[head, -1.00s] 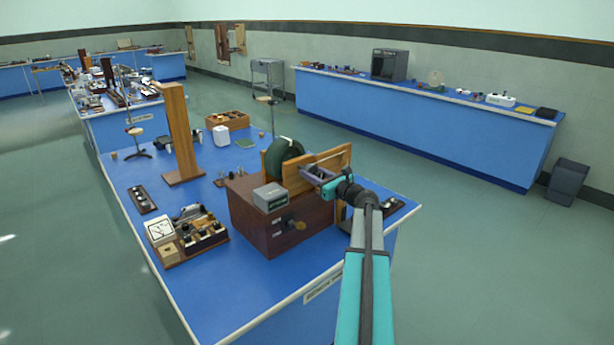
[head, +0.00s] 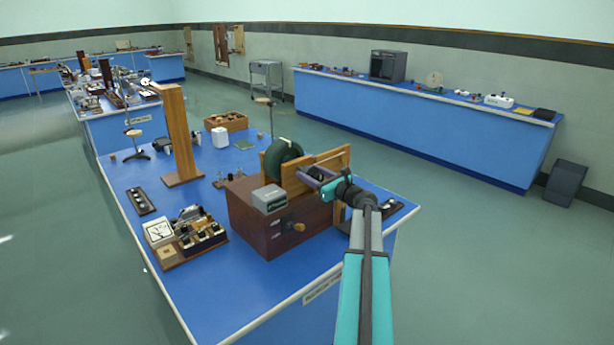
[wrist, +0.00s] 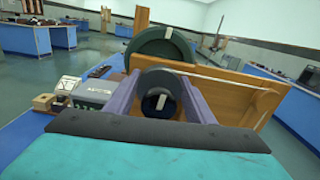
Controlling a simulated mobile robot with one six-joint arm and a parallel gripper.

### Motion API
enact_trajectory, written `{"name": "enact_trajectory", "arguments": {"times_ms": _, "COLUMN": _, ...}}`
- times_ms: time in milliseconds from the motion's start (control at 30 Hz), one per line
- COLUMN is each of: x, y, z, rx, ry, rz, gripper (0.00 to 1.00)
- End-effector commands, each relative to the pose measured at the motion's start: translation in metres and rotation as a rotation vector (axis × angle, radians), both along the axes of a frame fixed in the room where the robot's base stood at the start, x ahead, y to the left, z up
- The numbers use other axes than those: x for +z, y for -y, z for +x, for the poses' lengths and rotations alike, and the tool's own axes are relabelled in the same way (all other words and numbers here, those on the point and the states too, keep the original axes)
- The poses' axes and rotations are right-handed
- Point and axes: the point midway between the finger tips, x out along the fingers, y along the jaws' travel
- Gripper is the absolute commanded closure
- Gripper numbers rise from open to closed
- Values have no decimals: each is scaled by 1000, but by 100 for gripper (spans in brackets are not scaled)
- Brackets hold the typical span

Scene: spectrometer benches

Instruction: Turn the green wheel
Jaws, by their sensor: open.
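The green wheel (head: 284,152) stands upright in a wooden frame on top of a dark brown wooden box (head: 275,222). In the wrist view the wheel (wrist: 150,46) shows beyond my fingers, with a pale mark near its top. A smaller dark round knob (wrist: 151,78) with a white mark sits in front of it, between my two purple fingers. My gripper (head: 313,176) is open at the wooden board, and it also fills the lower wrist view (wrist: 159,88). I cannot tell whether the fingers touch the knob. The wheel's lower part is hidden.
A wooden board (head: 325,165) stands beside the wheel, close to my gripper. A grey meter box (head: 269,198) sits on the brown box's front corner. A tall wooden post (head: 179,135) and an instrument board (head: 185,236) stand to the left. The blue bench (head: 225,290) is clear at its front.

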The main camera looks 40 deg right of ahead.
Motion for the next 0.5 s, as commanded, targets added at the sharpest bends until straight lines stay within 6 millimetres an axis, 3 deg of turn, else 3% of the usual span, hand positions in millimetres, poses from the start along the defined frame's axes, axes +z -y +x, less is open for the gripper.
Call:
{"name": "enact_trajectory", "arguments": {"times_ms": 267, "x": -2, "y": -2, "z": -18, "rx": 0, "ry": 0, "rz": -1, "gripper": 51}}
{"name": "enact_trajectory", "arguments": {"times_ms": 500, "x": -3, "y": -3, "z": -51, "rx": -2, "ry": 0, "rz": 0, "gripper": 51}}
